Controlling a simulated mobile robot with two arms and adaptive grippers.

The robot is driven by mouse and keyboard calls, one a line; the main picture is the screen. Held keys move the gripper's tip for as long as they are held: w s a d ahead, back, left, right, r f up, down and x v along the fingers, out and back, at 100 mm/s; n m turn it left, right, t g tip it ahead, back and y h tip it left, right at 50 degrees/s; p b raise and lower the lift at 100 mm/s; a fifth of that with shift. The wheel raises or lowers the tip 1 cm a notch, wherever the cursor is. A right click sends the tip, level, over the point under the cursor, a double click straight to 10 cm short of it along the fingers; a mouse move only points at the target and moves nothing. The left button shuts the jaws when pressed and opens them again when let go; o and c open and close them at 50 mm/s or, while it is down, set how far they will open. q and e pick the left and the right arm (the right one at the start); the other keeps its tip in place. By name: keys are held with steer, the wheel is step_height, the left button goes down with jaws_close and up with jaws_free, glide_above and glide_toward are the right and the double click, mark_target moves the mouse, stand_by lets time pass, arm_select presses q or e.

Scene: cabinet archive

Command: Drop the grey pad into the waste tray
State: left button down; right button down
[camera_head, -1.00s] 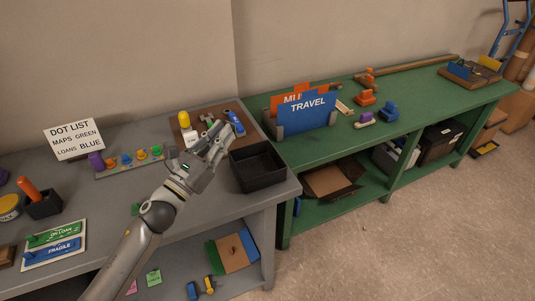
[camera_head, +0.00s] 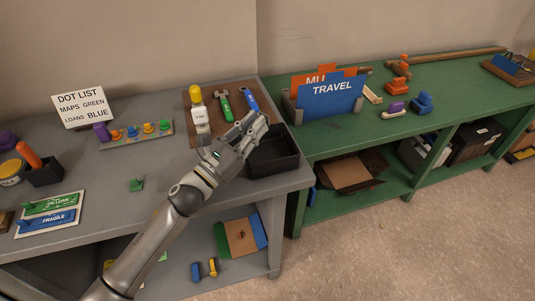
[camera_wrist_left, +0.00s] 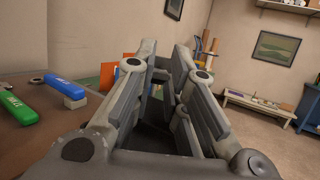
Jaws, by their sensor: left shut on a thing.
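My left gripper (camera_head: 256,127) is above the back left part of the black waste tray (camera_head: 284,166) and hides part of it. In the left wrist view its fingers (camera_wrist_left: 160,78) are nearly parallel and closed on a small grey thing (camera_wrist_left: 157,91), which looks like the grey pad. It is mostly hidden by the fingers, and the head view does not show it clearly. The dark inside of the tray appears below and between the fingers in the wrist view. My right gripper is in neither view.
The green bench (camera_head: 340,137) with a blue TRAVEL folder (camera_head: 332,98) stands to the right.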

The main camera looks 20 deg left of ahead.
arm_select(q)
steer(key=shift+f, duration=0.1)
steer(key=c, duration=1.8)
jaws_free()
steer(key=o, duration=0.4)
steer(key=shift+o, duration=0.2)
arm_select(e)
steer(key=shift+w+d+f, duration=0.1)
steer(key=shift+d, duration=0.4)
arm_select(q)
steer(key=shift+s, duration=0.1)
steer(key=shift+v, duration=3.7)
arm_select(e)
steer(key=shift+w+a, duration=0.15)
arm_select(q)
steer(key=shift+f, duration=0.1)
